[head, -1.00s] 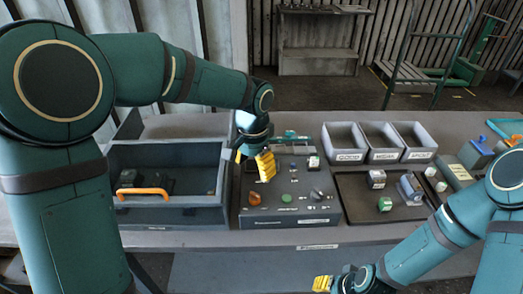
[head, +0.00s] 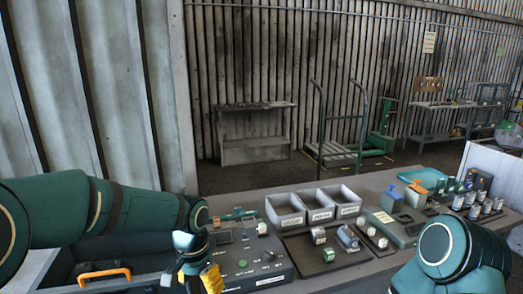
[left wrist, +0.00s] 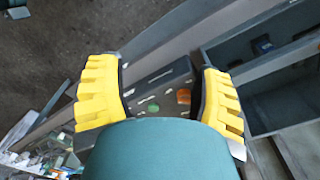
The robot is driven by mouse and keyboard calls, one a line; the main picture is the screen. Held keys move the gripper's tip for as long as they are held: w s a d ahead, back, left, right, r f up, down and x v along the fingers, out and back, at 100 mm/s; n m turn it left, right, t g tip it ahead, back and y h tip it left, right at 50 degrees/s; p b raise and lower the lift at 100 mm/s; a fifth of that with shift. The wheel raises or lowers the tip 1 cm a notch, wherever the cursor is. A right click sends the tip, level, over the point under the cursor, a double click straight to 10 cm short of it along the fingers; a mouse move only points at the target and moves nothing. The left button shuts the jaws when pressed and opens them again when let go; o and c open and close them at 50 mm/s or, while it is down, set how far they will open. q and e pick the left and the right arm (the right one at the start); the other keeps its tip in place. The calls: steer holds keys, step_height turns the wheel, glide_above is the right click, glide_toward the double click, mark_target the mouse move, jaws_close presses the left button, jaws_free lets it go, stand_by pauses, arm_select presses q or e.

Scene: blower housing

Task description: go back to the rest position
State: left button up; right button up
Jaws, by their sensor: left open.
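My left gripper (head: 198,276) is at the bottom of the head view, by the front left of a grey control panel (head: 236,270). Its yellow fingers are spread apart and empty in the left wrist view (left wrist: 160,95). The panel (left wrist: 160,88), with its green button and orange knob, shows beyond and between the fingers, apart from them. My right arm (head: 450,262) comes in at the lower right of the head view; its gripper is out of the picture.
A grey bin with an orange handle (head: 104,273) stands left of the panel. Three grey trays (head: 318,207) stand behind a dark mat with small parts. Bottles and cans (head: 478,204) crowd the bench's right end. A cart (head: 335,150) stands on the floor behind.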

arm_select(q)
steer(key=s+d+f+n+h, duration=0.1)
steer(key=d+f, duration=0.1)
steer(key=f, duration=0.6)
steer(key=s+d+f+n+h, duration=0.1)
steer(key=s+f, duration=0.1)
steer(key=f, duration=0.6)
steer(key=s+f+n+t+h, duration=0.1)
steer(key=s+f+n, duration=0.4)
steer(key=s+f, duration=0.6)
steer(key=shift+d+f+t+h, duration=0.3)
steer(key=shift+d+f+t, duration=0.1)
steer(key=shift+d+f, duration=0.05)
arm_select(e)
steer(key=shift+w+f, duration=0.3)
steer(key=shift+w, duration=0.05)
